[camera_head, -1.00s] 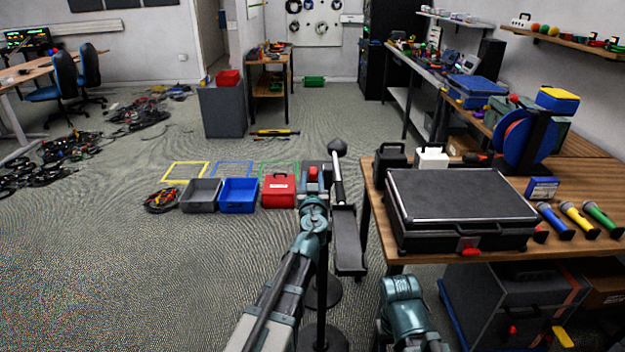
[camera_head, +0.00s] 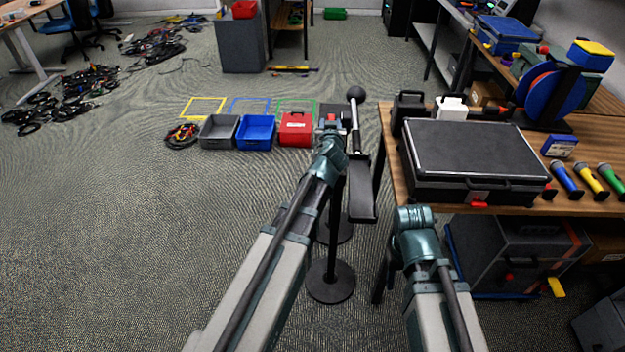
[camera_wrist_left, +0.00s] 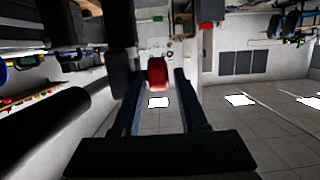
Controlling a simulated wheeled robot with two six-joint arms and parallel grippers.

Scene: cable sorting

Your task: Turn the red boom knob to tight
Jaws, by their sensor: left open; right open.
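The red boom knob (camera_head: 332,117) shows small at the boom stand, just past the end of my left arm in the head view. In the left wrist view the red knob (camera_wrist_left: 157,73) lies between the two dark fingers of my left gripper (camera_wrist_left: 157,100). The left gripper is open, and I cannot tell whether a finger touches the knob.
A wooden table (camera_head: 394,170) on the right bears a large black case (camera_head: 475,160) and several microphones. A grey bin (camera_head: 218,132), a blue bin (camera_head: 256,132) and a red case (camera_head: 296,128) stand on the floor left of the boom.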

